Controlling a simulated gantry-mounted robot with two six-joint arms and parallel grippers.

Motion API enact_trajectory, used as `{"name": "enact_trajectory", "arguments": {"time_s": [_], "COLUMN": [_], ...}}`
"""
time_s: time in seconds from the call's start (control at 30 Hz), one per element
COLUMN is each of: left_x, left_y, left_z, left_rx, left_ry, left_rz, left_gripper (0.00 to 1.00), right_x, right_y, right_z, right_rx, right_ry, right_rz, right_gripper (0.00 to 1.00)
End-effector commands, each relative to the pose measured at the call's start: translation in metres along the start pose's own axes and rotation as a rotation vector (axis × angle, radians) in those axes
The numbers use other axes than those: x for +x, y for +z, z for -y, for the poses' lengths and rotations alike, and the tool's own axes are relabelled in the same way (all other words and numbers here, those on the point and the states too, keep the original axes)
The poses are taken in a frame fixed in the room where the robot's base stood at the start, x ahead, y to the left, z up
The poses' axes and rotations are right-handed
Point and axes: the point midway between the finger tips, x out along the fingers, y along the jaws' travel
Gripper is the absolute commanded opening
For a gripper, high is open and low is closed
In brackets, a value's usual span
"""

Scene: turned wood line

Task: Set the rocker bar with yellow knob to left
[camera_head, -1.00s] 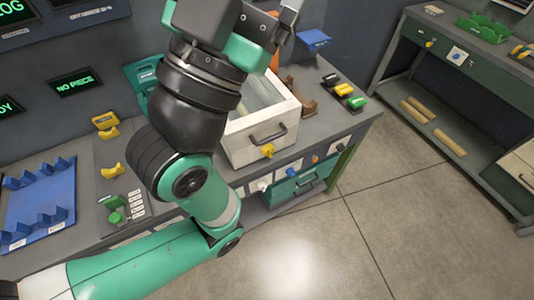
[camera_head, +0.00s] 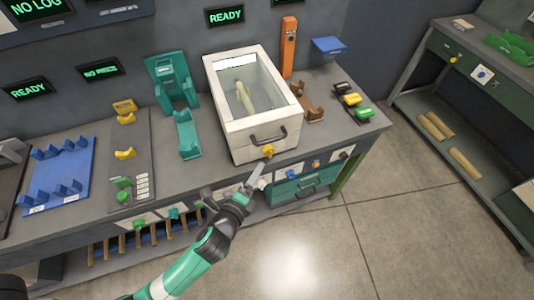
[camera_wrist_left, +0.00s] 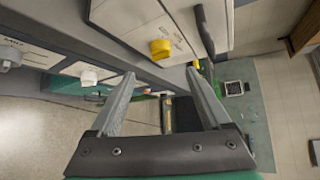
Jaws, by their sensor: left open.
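In the left wrist view the yellow knob (camera_wrist_left: 160,48) shows ahead of the fingers, on the white front face. I cannot make out a separate bar or which way it is set. My left gripper (camera_head: 234,184) is in front of the bench edge, just below and left of the knob, apart from it. Its two fingers (camera_wrist_left: 164,82) are spread with nothing between them. My right gripper is not in view.
The box's black handle (camera_head: 269,138) is just above the knob. Open floor lies between.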

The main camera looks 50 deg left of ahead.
Motion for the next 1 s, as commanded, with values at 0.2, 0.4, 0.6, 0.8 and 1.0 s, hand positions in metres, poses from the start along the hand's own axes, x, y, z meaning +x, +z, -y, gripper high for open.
{"name": "enact_trajectory", "arguments": {"time_s": [0.2, 0.4, 0.6, 0.8, 1.0], "left_x": [0.040, 0.084, 0.109, 0.112, 0.112], "left_y": [0.000, 0.000, 0.000, 0.000, 0.000], "left_z": [-0.001, -0.001, 0.000, 0.002, 0.002], "left_rx": [-0.004, -0.005, -0.004, -0.004, -0.004], "left_ry": [-0.003, -0.003, -0.002, -0.003, -0.002], "left_rz": [0.003, 0.002, 0.000, 0.000, 0.000], "left_gripper": [0.81, 0.81, 0.81, 0.81, 0.63], "right_x": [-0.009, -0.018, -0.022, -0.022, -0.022], "right_y": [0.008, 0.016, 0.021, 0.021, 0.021], "right_z": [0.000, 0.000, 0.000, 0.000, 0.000], "right_rx": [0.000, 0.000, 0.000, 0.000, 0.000], "right_ry": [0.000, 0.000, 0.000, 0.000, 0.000], "right_rz": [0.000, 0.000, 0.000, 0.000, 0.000], "right_gripper": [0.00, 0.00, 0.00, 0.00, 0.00]}}
